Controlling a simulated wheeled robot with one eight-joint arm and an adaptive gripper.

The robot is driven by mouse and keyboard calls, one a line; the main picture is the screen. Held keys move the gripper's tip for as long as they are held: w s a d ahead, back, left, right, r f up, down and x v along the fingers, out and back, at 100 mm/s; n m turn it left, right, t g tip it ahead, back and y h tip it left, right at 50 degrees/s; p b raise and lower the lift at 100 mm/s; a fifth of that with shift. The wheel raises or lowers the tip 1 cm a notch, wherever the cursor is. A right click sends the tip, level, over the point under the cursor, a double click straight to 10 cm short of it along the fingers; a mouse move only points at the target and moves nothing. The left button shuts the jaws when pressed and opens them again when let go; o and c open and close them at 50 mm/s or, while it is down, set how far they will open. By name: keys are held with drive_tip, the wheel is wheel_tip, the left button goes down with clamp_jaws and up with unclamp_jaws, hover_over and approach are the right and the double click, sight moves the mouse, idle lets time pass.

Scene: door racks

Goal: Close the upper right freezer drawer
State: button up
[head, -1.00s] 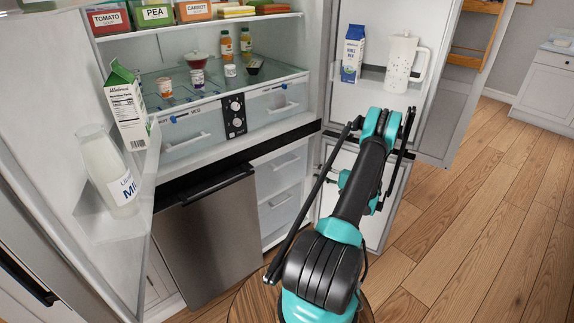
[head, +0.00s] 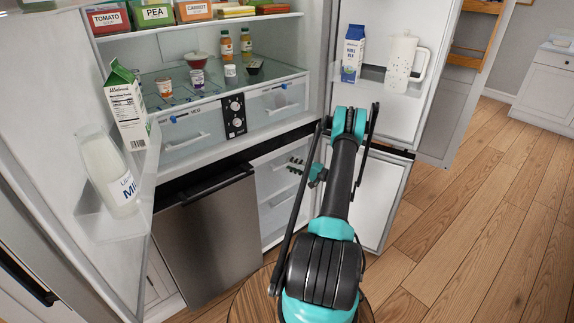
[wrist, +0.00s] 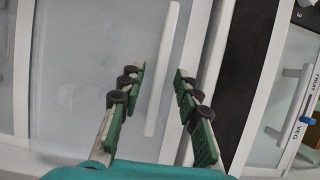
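The upper right freezer drawer (head: 271,181) is a pale translucent drawer below the black band, right of the steel left freezer door. How far it stands out is hard to tell. My gripper (head: 296,165) is at the drawer's upper right front, with its fingers toward it and partly covering it. In the wrist view the drawer front (wrist: 90,70) appears turned sideways, with its long white handle (wrist: 161,75) just beyond and between the fingertips. My gripper (wrist: 160,85) is open there, with nothing between its green pads. Contact with the drawer cannot be told.
The right freezer door (head: 373,205) stands open right of my arm. The upper right fridge door (head: 385,95) is open, holding a milk carton (head: 353,53) and a white pitcher (head: 401,62). The lower freezer drawer (head: 277,217) sits below. Wooden floor is clear at right.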

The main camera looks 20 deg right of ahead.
drive_tip(key=shift+x, duration=1.5)
clamp_jaws()
